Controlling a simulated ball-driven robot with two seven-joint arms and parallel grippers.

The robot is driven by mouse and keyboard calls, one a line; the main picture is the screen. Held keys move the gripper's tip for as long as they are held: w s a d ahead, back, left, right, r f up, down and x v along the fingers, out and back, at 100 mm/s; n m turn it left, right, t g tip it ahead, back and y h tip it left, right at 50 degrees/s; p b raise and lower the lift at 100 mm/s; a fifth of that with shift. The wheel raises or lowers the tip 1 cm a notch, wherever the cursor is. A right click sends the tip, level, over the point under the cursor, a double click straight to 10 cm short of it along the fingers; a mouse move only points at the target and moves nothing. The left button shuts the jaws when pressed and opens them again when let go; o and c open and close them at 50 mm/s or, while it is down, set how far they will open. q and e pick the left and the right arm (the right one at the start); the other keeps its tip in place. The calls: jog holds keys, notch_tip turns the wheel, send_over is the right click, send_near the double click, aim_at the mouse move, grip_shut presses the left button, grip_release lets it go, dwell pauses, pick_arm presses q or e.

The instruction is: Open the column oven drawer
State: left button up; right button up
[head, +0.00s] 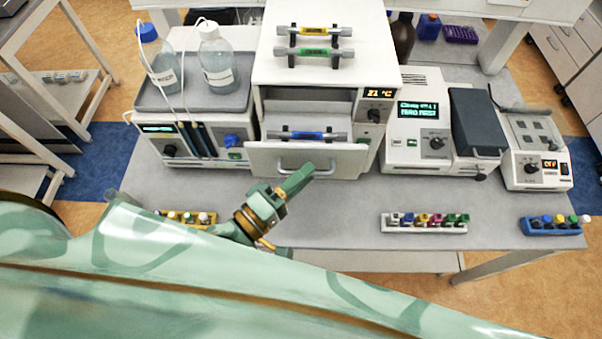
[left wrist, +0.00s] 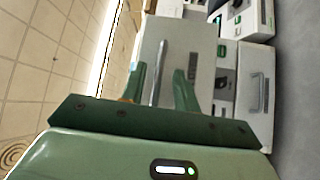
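The column oven (head: 376,60) is a white box at the middle back of the bench, with a "21 °C" display. Its drawer (head: 345,158) stands out from the body, and its inside shows from above. A column with a blue label (head: 307,135) lies across the drawer. My left gripper (head: 302,178) is at the drawer's silver handle (head: 287,165), in front of the panel. In the left wrist view the fingers of my left gripper (left wrist: 159,80) are apart, with the handle (left wrist: 161,62) between them; contact is unclear. My right gripper is out of view.
Bottles (head: 217,62) stand on a pump unit at the left. Instruments (head: 425,115) stand at the right. Vial racks (head: 424,223) lie along the front edge, one (head: 186,218) left of my gripper. The bench between oven and right rack is clear.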

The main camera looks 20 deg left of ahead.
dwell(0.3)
pick_arm(q)
jog(key=b+v, duration=0.4)
jog(key=v, duration=1.2)
jog(key=shift+a, duration=0.15)
jog(key=shift+s, duration=0.1)
